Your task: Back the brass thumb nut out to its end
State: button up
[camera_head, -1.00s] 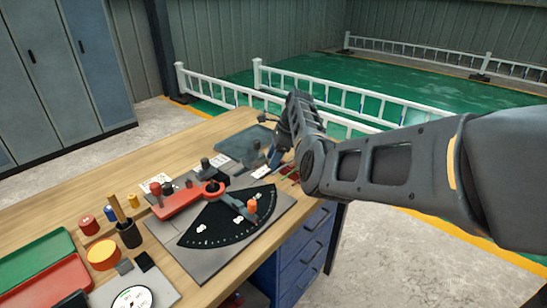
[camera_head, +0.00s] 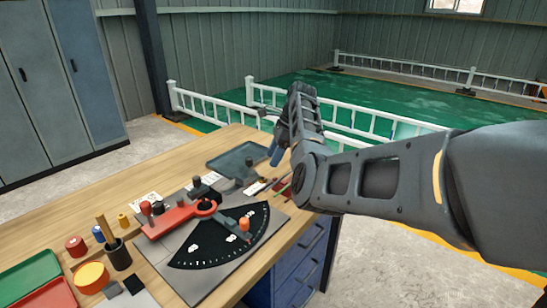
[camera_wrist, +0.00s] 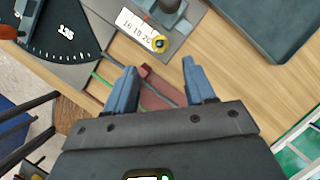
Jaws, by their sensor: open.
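A small brass-yellow round piece with a dark centre, which looks like the brass thumb nut (camera_wrist: 159,43), shows in the wrist view at the right end of a white scale strip (camera_wrist: 137,25) with printed numbers. It sits beside a grey-blue upright fixture (camera_wrist: 168,8). In the head view the nut is too small to make out. My gripper (camera_wrist: 157,70) is open, with its two blue fingers apart and nothing between the tips. The nut lies ahead of the fingertips in the wrist view, apart from them. In the head view my gripper (camera_head: 276,150) is over the bench's far right side.
Below the fingers lie a red-brown flat piece (camera_wrist: 162,94) and a green rod (camera_wrist: 103,80). A dark tray (camera_head: 238,158) lies at the back. A black fan-shaped dial (camera_head: 215,249) with a red lever (camera_head: 180,218) and orange knob (camera_head: 244,224) stands in front.

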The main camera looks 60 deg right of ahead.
aim_at(262, 178)
jog(key=w+n+g, duration=0.1)
jog(key=n, duration=0.7)
jog(key=w+a+n+g+h+b, duration=0.1)
jog(key=n, duration=0.8)
jog(key=w+a+n+g+h, duration=0.1)
jog(key=n, duration=0.7)
jog(key=shift+w+r+g, duration=0.25)
jog(key=shift+g, duration=0.05)
jog(key=shift+a+f+n, duration=0.1)
jog(key=shift+f+n, duration=0.3)
jog(key=shift+f, duration=3.55)
grip_shut()
